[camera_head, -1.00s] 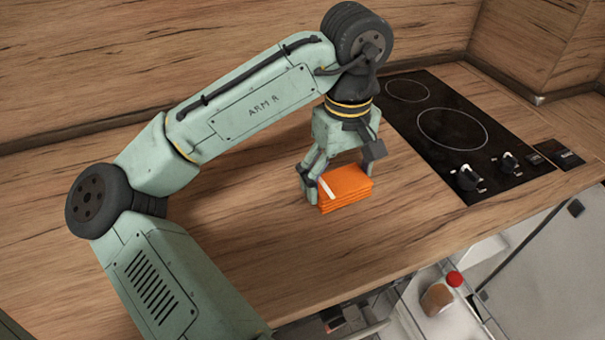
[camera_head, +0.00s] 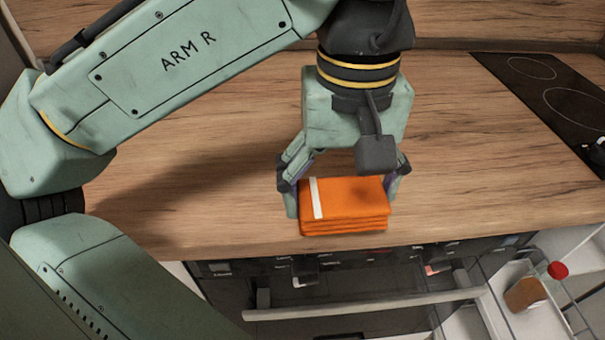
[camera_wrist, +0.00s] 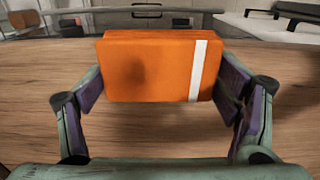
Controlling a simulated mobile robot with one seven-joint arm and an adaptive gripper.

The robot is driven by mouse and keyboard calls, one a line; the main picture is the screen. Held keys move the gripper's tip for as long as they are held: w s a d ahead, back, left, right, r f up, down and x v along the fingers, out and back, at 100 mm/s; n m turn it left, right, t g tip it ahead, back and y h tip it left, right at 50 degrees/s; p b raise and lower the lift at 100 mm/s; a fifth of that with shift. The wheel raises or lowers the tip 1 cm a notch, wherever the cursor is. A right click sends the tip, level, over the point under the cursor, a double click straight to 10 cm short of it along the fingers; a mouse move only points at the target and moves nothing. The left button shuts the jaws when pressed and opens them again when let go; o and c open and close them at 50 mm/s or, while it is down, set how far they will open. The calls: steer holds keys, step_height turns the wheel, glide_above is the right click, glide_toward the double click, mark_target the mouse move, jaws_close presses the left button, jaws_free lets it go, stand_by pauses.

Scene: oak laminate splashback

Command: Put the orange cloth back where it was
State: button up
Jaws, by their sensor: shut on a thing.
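The orange cloth (camera_head: 350,200) is folded into a neat stack with a white stripe near one side. My gripper (camera_head: 342,192) is shut on it, with one finger at each side. In the wrist view the cloth (camera_wrist: 150,65) sits between the fingers of the gripper (camera_wrist: 160,88), its striped face toward the camera. The cloth is level, over the wooden worktop (camera_head: 190,190) near its front edge. I cannot tell whether its underside touches the wood.
A black hob (camera_head: 540,90) is at the right rear. A red-capped jar (camera_head: 525,292) stands in a rack at lower right. The worktop left of the cloth is clear.

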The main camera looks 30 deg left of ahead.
steer(key=shift+s+a+f, duration=0.1)
steer(key=shift+s+f, duration=0.05)
steer(key=shift+s, duration=0.35)
steer(key=shift+a, duration=0.15)
steer(key=p, duration=0.3)
glide_above(336, 158)
steer(key=shift+s+f, duration=0.15)
steer(key=shift+f, duration=0.55)
steer(key=shift+w+f+p, duration=0.2)
steer(key=shift+f+p, duration=0.2)
steer(key=shift+f, duration=1.35)
steer(key=shift+f, duration=0.15)
steer(key=o, duration=1)
steer(key=shift+c, duration=0.2)
